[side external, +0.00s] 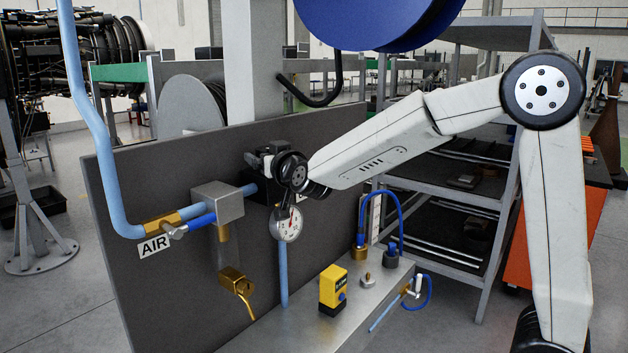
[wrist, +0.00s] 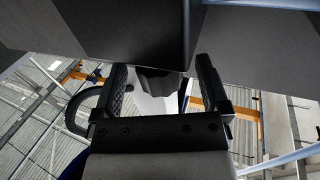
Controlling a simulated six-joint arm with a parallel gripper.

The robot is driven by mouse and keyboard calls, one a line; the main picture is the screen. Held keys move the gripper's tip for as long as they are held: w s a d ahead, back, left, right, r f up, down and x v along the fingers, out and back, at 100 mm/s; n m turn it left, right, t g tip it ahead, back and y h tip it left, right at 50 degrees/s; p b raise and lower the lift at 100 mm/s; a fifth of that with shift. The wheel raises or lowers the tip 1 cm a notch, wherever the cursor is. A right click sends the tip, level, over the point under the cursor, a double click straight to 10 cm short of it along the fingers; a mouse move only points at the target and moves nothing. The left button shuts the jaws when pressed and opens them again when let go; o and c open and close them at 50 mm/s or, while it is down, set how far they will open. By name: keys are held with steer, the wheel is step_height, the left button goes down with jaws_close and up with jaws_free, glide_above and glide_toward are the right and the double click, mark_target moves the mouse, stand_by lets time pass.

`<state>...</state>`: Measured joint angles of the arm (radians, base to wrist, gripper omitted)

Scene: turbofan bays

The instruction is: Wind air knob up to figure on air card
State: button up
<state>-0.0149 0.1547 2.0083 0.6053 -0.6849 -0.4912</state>
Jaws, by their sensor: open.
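My gripper (side external: 264,163) is at the panel, over the dark regulator body (side external: 258,190), and my wrist partly covers that spot in the side view. In the wrist view my gripper (wrist: 160,82) is open, with one finger on each side of a dark, faceted knob (wrist: 158,84). A gap shows between the knob and the fingers. The knob cannot be made out in the side view. A round white gauge (side external: 288,223) with a red needle hangs below my wrist; its figures are too small to read. A white card (side external: 375,218) stands behind the bench; its writing is unreadable.
Blue pipes and a grey block (side external: 217,203) sit on the panel (side external: 120,185) beside an AIR label (side external: 153,246). A brass tap (side external: 236,282) hangs below. The metal bench carries a yellow box (side external: 333,288) and a looped blue hose (side external: 382,195).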

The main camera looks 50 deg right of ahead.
steer(key=v, duration=0.6)
steer(key=shift+s+a, duration=0.15)
steer(key=shift+s, duration=0.25)
steer(key=shift+f, duration=0.1)
steer(key=s+a+f+n+g+y, duration=0.2)
steer(key=s+f+g+y, duration=0.1)
steer(key=f, duration=0.5)
steer(key=s+a+f+n+g+y, duration=0.1)
steer(key=s+a+f+g+y, duration=0.2)
steer(key=f, duration=0.5)
steer(key=s+d+f+n+g, duration=0.1)
steer(key=s+f+g, duration=0.7)
steer(key=s, duration=0.6)
step_height(320, 180, down, 3)
steer(key=shift+d+r, duration=0.2)
steer(key=shift+d, duration=0.2)
